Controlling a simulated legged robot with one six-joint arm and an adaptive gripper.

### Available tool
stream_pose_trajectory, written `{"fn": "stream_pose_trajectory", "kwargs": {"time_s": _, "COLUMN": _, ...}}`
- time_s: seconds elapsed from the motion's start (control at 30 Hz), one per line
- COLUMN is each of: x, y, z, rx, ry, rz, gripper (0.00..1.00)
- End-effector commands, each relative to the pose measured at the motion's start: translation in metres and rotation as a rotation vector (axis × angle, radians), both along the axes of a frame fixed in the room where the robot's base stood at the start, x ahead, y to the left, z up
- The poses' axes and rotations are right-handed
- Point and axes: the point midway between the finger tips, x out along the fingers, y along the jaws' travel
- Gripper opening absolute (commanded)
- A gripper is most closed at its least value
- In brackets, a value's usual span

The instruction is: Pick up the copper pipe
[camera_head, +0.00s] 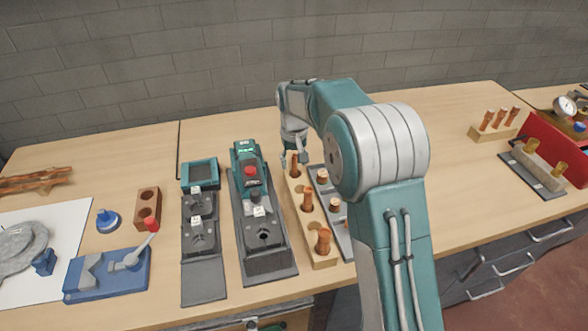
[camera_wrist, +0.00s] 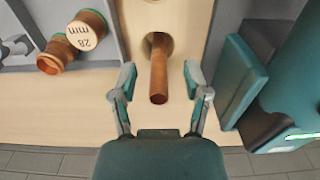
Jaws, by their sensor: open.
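A copper pipe (camera_wrist: 158,72) stands in a hole of a wooden holder block (camera_wrist: 185,40) in the wrist view. My gripper (camera_wrist: 158,78) is open, with one finger on each side of the pipe and a gap to both. In the head view, my gripper (camera_head: 303,155) is at the far end of the wooden block (camera_head: 322,257), by the farthest copper pipe (camera_head: 295,166). Two thicker copper pieces, a middle one (camera_head: 308,198) and a near one (camera_head: 323,241), stand in the same block.
A grey tray (camera_wrist: 110,20) holds copper fittings, one a "28 mm" piece (camera_wrist: 86,32). A teal and black machine (camera_head: 262,215) stands left of the block. A blue bending tool (camera_head: 108,272) lies farther left. Bare table lies between my arm and the right-hand block (camera_head: 495,132).

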Motion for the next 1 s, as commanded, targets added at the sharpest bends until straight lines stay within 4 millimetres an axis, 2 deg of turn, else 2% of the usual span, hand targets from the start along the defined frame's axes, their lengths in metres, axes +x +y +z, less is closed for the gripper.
{"fn": "stream_pose_trajectory", "kwargs": {"time_s": 0.03, "x": 0.0, "y": 0.0, "z": 0.0, "rx": 0.0, "ry": 0.0, "rz": 0.0, "gripper": 0.56}}
{"fn": "stream_pose_trajectory", "kwargs": {"time_s": 0.07, "x": 0.0, "y": 0.0, "z": 0.0, "rx": 0.0, "ry": 0.0, "rz": 0.0, "gripper": 0.43}}
{"fn": "stream_pose_trajectory", "kwargs": {"time_s": 0.1, "x": 0.0, "y": 0.0, "z": 0.0, "rx": 0.0, "ry": 0.0, "rz": 0.0, "gripper": 0.25}}
{"fn": "stream_pose_trajectory", "kwargs": {"time_s": 0.17, "x": 0.0, "y": 0.0, "z": 0.0, "rx": 0.0, "ry": 0.0, "rz": 0.0, "gripper": 0.0}}
{"fn": "stream_pose_trajectory", "kwargs": {"time_s": 0.67, "x": 0.0, "y": 0.0, "z": 0.004, "rx": 0.0, "ry": -0.001, "rz": 0.0, "gripper": 0.0}}
{"fn": "stream_pose_trajectory", "kwargs": {"time_s": 0.9, "x": 0.001, "y": 0.0, "z": 0.033, "rx": 0.001, "ry": -0.004, "rz": 0.0, "gripper": 0.0}}
{"fn": "stream_pose_trajectory", "kwargs": {"time_s": 1.0, "x": -0.011, "y": -0.003, "z": 0.047, "rx": 0.001, "ry": -0.004, "rz": 0.0, "gripper": 0.0}}
